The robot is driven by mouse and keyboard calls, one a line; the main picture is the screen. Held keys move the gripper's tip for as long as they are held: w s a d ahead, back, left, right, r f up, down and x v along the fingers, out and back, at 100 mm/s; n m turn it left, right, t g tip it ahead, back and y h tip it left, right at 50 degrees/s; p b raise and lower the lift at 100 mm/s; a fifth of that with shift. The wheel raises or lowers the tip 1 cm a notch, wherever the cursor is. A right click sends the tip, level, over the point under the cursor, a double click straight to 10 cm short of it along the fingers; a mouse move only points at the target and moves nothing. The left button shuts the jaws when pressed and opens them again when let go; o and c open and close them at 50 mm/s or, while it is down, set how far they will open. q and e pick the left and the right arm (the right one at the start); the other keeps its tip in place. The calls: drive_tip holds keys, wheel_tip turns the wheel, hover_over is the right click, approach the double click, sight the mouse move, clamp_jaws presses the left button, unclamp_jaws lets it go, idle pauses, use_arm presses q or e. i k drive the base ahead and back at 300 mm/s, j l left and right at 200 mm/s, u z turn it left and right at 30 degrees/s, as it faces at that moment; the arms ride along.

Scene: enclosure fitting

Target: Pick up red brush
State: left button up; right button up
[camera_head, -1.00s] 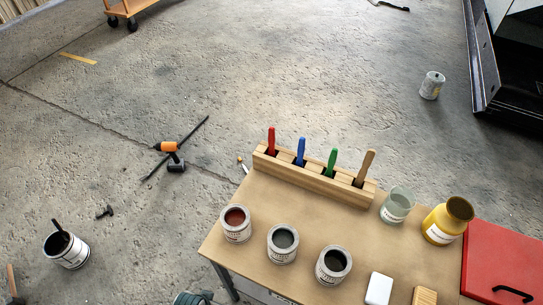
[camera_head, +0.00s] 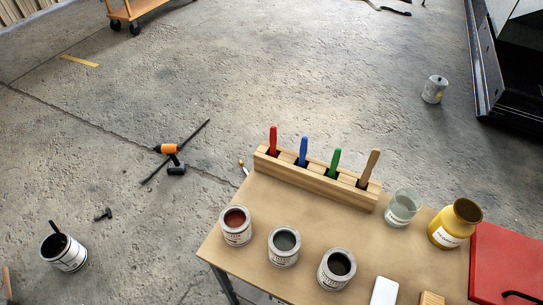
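The red brush (camera_head: 273,140) stands upright in the left slot of a wooden holder (camera_head: 318,178) along the back edge of the table. Only its red handle shows; its lower end is hidden in the holder. To its right in the same holder stand a blue brush (camera_head: 303,151), a green brush (camera_head: 334,162) and a brush with a plain wooden handle (camera_head: 369,168). Neither of my grippers is in view.
The table (camera_head: 250,270) carries a red paint can (camera_head: 236,227), two dark cans (camera_head: 284,246) (camera_head: 336,268), a glass jar (camera_head: 402,207), a yellow jar (camera_head: 455,224), a white block (camera_head: 384,291) and a red box (camera_head: 510,262). A drill (camera_head: 170,155) lies on the floor left of the table.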

sight(273, 133)
drive_tip(key=j+z, duration=0.4)
drive_tip(key=j, duration=2.15)
